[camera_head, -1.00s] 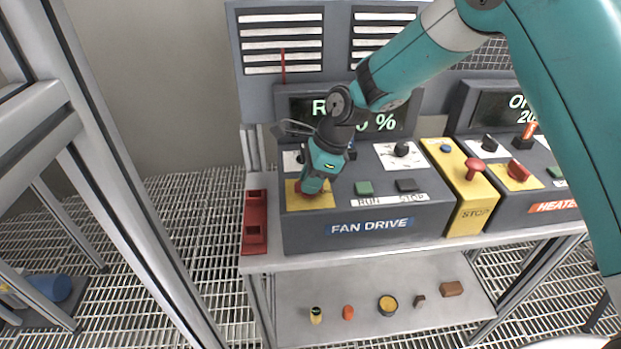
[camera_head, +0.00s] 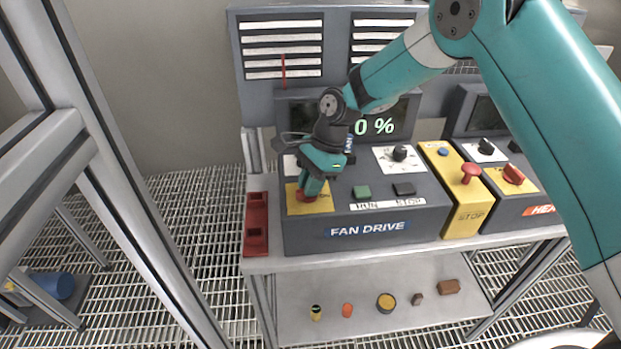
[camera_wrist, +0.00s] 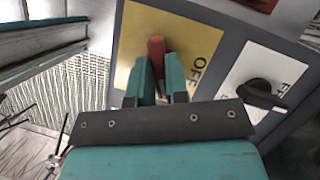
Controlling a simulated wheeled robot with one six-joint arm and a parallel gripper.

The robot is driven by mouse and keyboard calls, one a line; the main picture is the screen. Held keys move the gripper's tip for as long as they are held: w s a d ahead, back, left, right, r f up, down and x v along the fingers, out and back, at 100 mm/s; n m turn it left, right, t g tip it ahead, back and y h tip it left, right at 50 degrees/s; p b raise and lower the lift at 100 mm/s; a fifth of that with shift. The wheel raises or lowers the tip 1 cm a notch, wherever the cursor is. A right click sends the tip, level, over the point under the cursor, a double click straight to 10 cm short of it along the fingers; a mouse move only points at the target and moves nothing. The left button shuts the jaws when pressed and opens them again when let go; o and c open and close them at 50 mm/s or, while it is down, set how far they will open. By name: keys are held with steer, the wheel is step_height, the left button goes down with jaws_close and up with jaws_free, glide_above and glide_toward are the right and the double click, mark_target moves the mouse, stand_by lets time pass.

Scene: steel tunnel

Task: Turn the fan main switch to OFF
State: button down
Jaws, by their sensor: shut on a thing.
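The fan main switch is a red handle (camera_wrist: 156,48) on a yellow plate (camera_wrist: 190,38) in the wrist view. The word OFF stands on the plate to the right of the handle. My gripper (camera_wrist: 152,75) is shut on the handle, one teal finger on each side. In the head view, my gripper (camera_head: 308,188) reaches down to the yellow plate (camera_head: 324,206) at the left of the FAN DRIVE panel (camera_head: 370,247). The red handle (camera_head: 303,197) shows only partly there, below the fingers. Which marking it points at cannot be told.
A green button (camera_head: 361,191) and a black button (camera_head: 404,189) sit right of the plate, with a black knob (camera_head: 399,153) behind. A yellow box with a red stop button (camera_head: 470,173) stands further right. A red bracket (camera_head: 256,225) lies left of the panel.

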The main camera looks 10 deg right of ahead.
steer(key=n+g, duration=0.1)
steer(key=n, duration=0.2)
steer(key=n+g+h+p, duration=0.1)
steer(key=n, duration=0.2)
steer(key=shift+a+h, duration=0.1)
steer(key=shift+h, duration=0.2)
steer(key=n+h, duration=0.1)
steer(key=n, duration=0.2)
steer(key=shift+w+n, duration=0.1)
steer(key=shift+n, duration=0.3)
steer(key=shift+n+g+h+b, duration=0.3)
steer(key=shift+n+h+b, duration=0.45)
steer(key=shift+n, duration=0.75)
steer(key=c, duration=1.1)
jaws_free()
